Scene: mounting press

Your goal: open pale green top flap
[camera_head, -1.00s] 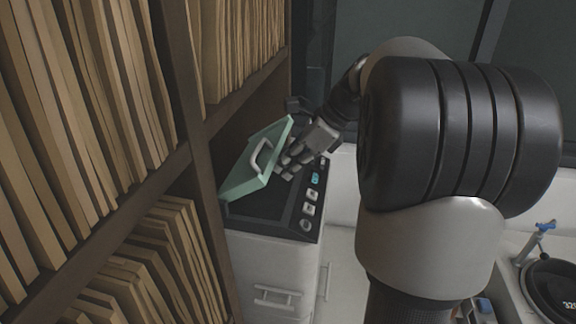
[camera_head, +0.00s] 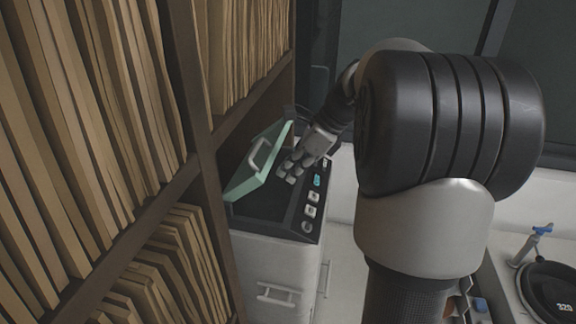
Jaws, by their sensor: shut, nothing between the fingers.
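The pale green top flap (camera_head: 248,178) stands tilted up on top of the white mounting press (camera_head: 270,262), its grey handle (camera_head: 260,155) on the face turned toward my gripper. The flap leans toward the shelf on the left. A dark opening (camera_head: 258,205) shows below it. My gripper (camera_head: 287,172) is shut and empty, just to the right of the flap over the dark top. I cannot tell whether its fingers touch the flap's edge.
A dark wooden shelf (camera_head: 206,142) full of upright folders stands close on the left. Buttons (camera_head: 312,197) line the press's right edge. A black round item (camera_head: 553,290) and a blue-handled tap (camera_head: 541,229) are at lower right.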

